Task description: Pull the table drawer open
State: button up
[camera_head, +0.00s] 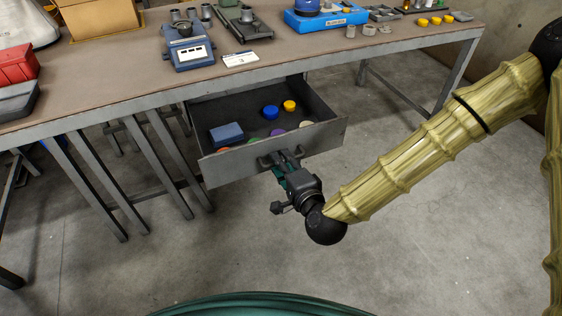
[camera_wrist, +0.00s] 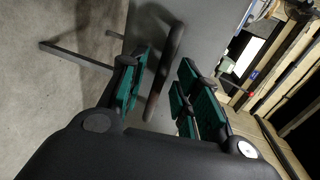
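The table drawer (camera_head: 228,168) stands well out from under the table (camera_head: 110,88), and its inside shows from above. Its dark bar handle (camera_head: 264,162) is on the grey front panel. My gripper (camera_head: 286,163) is at the handle, in front of the panel. In the wrist view the handle (camera_wrist: 166,72) runs between the green-padded fingers of my gripper (camera_wrist: 160,92). A gap shows on both sides of the bar, so the fingers are open around it and not clamped.
In the drawer lie a blue box (camera_head: 227,133), a blue round piece (camera_head: 270,112), a yellow one (camera_head: 289,105) and several others. Blue devices and small parts stand on the tabletop. Table legs (camera_head: 165,160) are left of the drawer. The floor (camera_head: 400,240) in front is clear.

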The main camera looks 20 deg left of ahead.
jog(key=v, duration=0.6)
jog(key=shift+d, duration=0.15)
dwell(0.3)
jog(key=s+d+f+n+g+h, duration=0.2)
jog(key=s+d+f, duration=0.15)
jog(key=f, duration=0.35)
jog(key=s+d+f+n+g+h, duration=0.1)
jog(key=s+d+f+g, duration=0.15)
jog(key=d+f, duration=0.35)
jog(key=s+d+f+n+g+h, duration=0.2)
jog(key=s+d+f, duration=0.15)
jog(key=f, duration=0.55)
jog(key=s+d+f+n+g+h, duration=0.1)
jog(key=s+d+f+g+h, duration=0.15)
jog(key=s+d, duration=0.35)
jog(key=s+d+f+n+g+h, duration=0.1)
jog(key=s+d+f+n, duration=0.2)
jog(key=d, duration=0.5)
jog(key=s+d+f+g+h, duration=0.2)
jog(key=s+d+f, duration=0.25)
jog(key=d, duration=0.35)
notch_tip(320, 180, up, 24)
jog(key=p, duration=2.3)
jog(key=shift+s+f+p, duration=0.15)
jog(key=shift+s+p, duration=0.05)
jog(key=shift+p, duration=0.1)
jog(key=shift+a, duration=0.1)
